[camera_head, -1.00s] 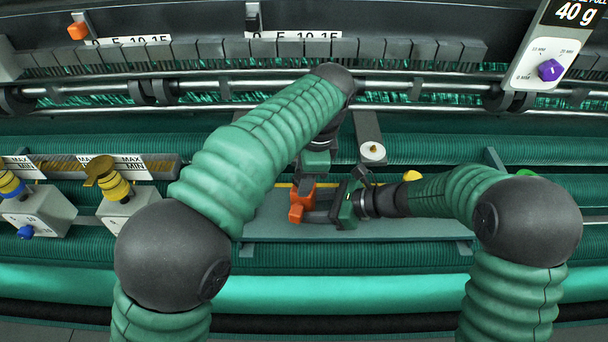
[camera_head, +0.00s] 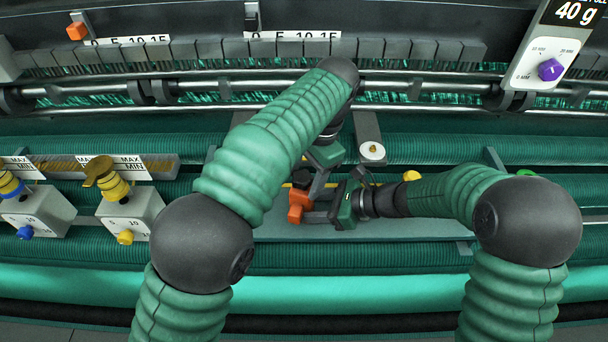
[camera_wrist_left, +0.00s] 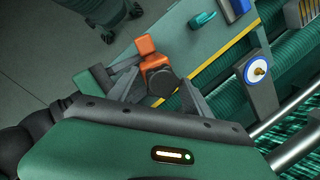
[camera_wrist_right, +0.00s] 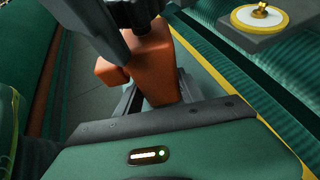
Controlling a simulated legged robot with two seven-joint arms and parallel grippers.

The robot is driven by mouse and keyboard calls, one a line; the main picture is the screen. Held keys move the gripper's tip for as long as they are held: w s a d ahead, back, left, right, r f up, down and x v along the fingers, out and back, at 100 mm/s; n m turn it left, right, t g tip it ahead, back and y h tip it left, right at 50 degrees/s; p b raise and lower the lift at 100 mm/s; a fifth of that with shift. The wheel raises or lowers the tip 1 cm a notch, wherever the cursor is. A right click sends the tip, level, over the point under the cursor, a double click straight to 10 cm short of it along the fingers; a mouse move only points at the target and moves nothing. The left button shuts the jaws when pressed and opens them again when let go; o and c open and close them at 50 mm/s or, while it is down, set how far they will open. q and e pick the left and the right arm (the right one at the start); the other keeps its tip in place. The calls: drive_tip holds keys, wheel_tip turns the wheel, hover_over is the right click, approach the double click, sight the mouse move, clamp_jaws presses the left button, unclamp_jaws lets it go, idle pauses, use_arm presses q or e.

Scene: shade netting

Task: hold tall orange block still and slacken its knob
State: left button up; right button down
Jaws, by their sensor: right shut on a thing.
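The tall orange block (camera_head: 297,206) stands on the grey plate near the middle of the head view. In the left wrist view its orange top (camera_wrist_left: 154,63) shows with a round black knob (camera_wrist_left: 163,83). My right gripper (camera_head: 312,217) comes in from the right and is shut on the block. In the right wrist view the orange block (camera_wrist_right: 150,68) sits between its fingers, whose tips are partly hidden. My left gripper (camera_head: 313,188) comes down from above. In the left wrist view its fingers are open, one on each side of the knob, with apparent gaps.
Two grey boxes with yellow-and-blue (camera_head: 40,212) and yellow (camera_head: 130,212) parts stand at left. A white disc with a brass pin (camera_head: 373,151) sits behind the right gripper. A panel with a purple knob (camera_head: 550,69) reads 40 g. Green rollers run across.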

use_arm(q)
drive_tip(key=shift+a, duration=0.1)
use_arm(e)
drive_tip(key=shift+w+d, duration=0.1)
idle(0.3)
use_arm(q)
drive_tip(key=shift+r, duration=1.5)
drive_tip(key=m, duration=0.2)
drive_tip(key=shift+m, duration=0.3)
drive_tip(key=m+t, duration=0.1)
drive_tip(key=m, duration=0.4)
drive_tip(key=shift+s+a+h, duration=0.1)
drive_tip(key=shift+a+h, duration=0.05)
drive_tip(key=shift+h, duration=0.15)
drive_tip(key=m+t, duration=0.1)
drive_tip(key=m, duration=0.4)
drive_tip(key=shift+a+m+h, duration=0.1)
drive_tip(key=shift+m+h, duration=0.3)
drive_tip(key=m, duration=0.3)
drive_tip(key=shift+m+h, duration=0.4)
